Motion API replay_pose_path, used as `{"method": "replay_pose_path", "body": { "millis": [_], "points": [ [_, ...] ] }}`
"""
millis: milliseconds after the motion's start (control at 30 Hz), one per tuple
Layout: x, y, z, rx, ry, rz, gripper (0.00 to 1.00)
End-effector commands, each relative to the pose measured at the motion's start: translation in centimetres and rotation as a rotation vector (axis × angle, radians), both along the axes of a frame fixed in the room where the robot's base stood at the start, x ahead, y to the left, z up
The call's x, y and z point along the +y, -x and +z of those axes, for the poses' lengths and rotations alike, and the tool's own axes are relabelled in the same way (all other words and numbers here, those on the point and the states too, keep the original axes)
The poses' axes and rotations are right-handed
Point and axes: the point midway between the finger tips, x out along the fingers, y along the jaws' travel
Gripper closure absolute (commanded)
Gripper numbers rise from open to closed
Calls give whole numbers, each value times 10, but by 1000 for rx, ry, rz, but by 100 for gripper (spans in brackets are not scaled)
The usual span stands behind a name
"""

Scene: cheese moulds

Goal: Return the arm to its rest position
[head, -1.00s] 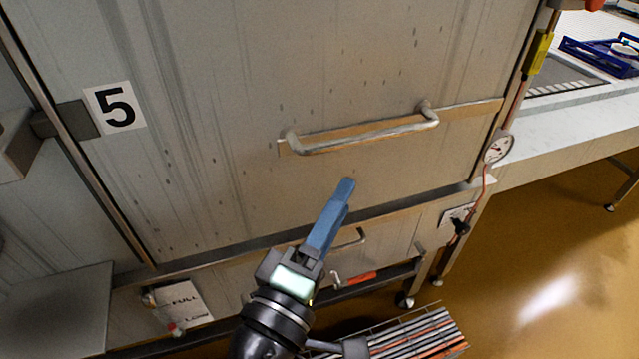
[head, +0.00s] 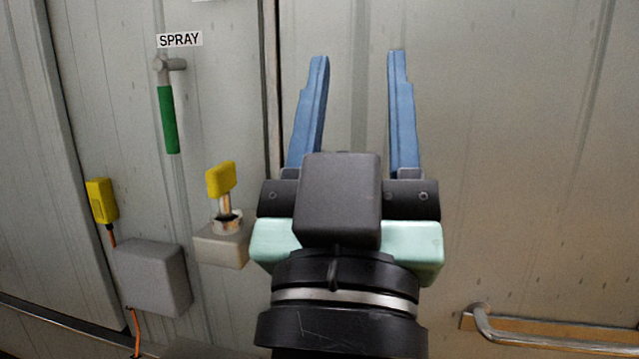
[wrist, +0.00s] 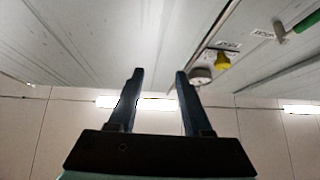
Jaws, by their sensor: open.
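My gripper (head: 353,58) is raised in front of the grey metal cabinet wall in the head view. Its two blue fingers point up, stand wide apart and hold nothing. In the wrist view my gripper (wrist: 158,75) also shows open and empty, with the ceiling and the upper cabinet wall beyond it. I cannot tell the exact gap between the fingers and the wall.
A door handle (head: 485,325) is at the lower right.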

Motion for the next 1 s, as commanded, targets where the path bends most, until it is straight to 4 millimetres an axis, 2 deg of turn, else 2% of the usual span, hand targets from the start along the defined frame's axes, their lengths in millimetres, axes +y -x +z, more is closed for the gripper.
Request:
{"method": "replay_pose_path", "body": {
  "millis": [33,100,167,600,800,1000],
  "points": [
    [12,18,26,-86,-31,97,50],
    [27,41,58,-177,-66,223,50],
    [25,34,80,-153,-63,205,50],
    [25,32,206,-146,-59,199,50],
    [25,32,243,-145,-59,199,50],
    [25,32,251,-145,-58,198,50]
  ]
}}
